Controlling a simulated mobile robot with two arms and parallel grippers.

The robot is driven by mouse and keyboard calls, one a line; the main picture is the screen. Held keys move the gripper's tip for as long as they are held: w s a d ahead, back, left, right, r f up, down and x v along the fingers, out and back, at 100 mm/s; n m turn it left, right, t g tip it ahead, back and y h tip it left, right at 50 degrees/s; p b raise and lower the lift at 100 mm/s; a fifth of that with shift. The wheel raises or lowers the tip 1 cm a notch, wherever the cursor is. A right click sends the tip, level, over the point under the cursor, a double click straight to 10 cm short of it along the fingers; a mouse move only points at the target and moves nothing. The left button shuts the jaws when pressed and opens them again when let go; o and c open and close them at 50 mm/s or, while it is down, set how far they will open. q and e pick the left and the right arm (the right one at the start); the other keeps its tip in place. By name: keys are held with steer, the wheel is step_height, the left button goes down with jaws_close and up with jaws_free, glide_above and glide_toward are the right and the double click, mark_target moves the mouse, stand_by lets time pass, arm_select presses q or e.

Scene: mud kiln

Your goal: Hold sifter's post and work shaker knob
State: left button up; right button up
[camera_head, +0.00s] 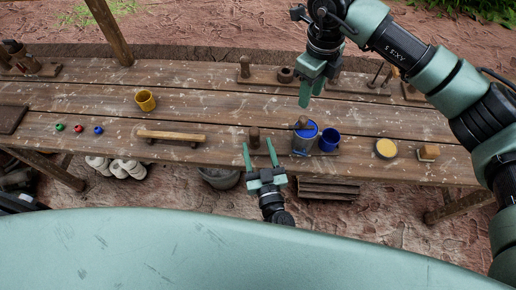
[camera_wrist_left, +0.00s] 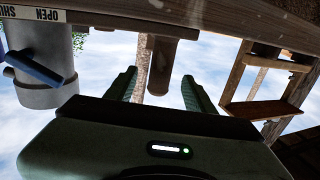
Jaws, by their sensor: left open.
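The sifter stands at the table's near edge on a wooden base, with a short brown post (camera_head: 254,137) at its left. A blue-topped container (camera_head: 305,137) carries a brown knob (camera_head: 301,122). My left gripper (camera_head: 260,148) is open and empty just in front of the post. In the left wrist view, which looks upside down, the post (camera_wrist_left: 160,55) shows beyond and between the open fingers (camera_wrist_left: 158,88), apart from them. A grey cylinder with a blue lever (camera_wrist_left: 38,65) is at the left there. My right gripper (camera_head: 311,95) hangs above and behind the knob, apart from it; its opening is unclear.
A blue cup (camera_head: 329,139) stands beside the container. A yellow disc (camera_head: 386,148) and a wooden block (camera_head: 429,152) lie to the right. Wooden pegs stand along the far edge.

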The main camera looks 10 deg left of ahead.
mark_target(252, 128)
arm_select(q)
steer(key=x, duration=0.7)
steer(key=shift+w+a, duration=0.1)
steer(key=shift+w, duration=0.1)
steer(key=shift+c, duration=0.3)
jaws_close()
